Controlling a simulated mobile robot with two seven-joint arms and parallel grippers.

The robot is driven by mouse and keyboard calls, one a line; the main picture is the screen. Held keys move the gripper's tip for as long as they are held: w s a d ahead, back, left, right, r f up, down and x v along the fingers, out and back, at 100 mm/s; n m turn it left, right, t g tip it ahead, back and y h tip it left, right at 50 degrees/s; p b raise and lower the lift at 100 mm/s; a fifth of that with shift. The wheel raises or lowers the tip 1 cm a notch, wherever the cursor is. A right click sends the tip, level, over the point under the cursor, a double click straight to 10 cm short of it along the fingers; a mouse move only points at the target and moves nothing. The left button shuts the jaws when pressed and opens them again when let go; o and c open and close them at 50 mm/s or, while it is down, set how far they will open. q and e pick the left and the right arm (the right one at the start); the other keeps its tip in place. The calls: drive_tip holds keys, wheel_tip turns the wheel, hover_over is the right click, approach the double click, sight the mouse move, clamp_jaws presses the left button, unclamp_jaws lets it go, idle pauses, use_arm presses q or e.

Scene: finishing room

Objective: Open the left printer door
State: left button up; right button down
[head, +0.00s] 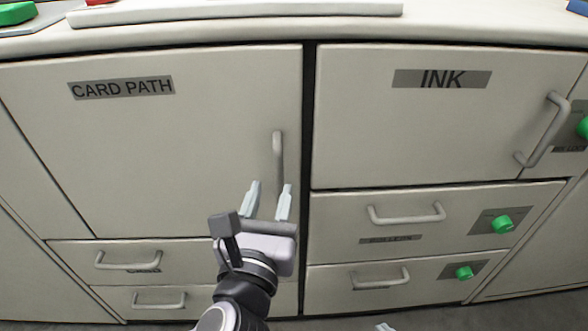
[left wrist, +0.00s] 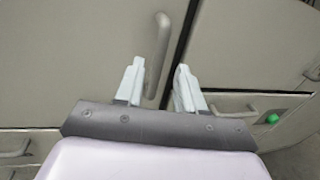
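The left printer door (head: 180,160), labelled CARD PATH, is closed and flush with the cabinet front. Its vertical grey bar handle (head: 278,150) is near its right edge; the handle also shows in the left wrist view (left wrist: 161,45). My left gripper (head: 269,188) is open in front of the handle's lower part. In the left wrist view the handle appears between the two fingers (left wrist: 160,70), closer to the left one. I cannot tell whether a finger touches it. Only a pale tip, probably of my right gripper (head: 383,327), shows at the bottom edge.
The INK door (head: 420,130) is on the right, beyond a dark gap, with its own slanted handle (head: 543,130). Drawers with bar handles (head: 405,215) lie below, some beside green knobs (head: 502,224). A countertop (head: 450,28) runs above both doors.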

sight(278, 171)
use_arm(q)
drive_tip(key=shift+w+d+b, duration=0.2)
drive_tip(key=shift+w+d, duration=0.05)
drive_tip(key=shift+w, duration=0.9)
drive_tip(key=shift+w+d+b, duration=0.2)
drive_tip(key=shift+w, duration=1)
drive_tip(key=shift+w+d+b, duration=0.2)
drive_tip(key=shift+w+d, duration=0.05)
drive_tip(key=shift+w, duration=0.9)
clamp_jaws()
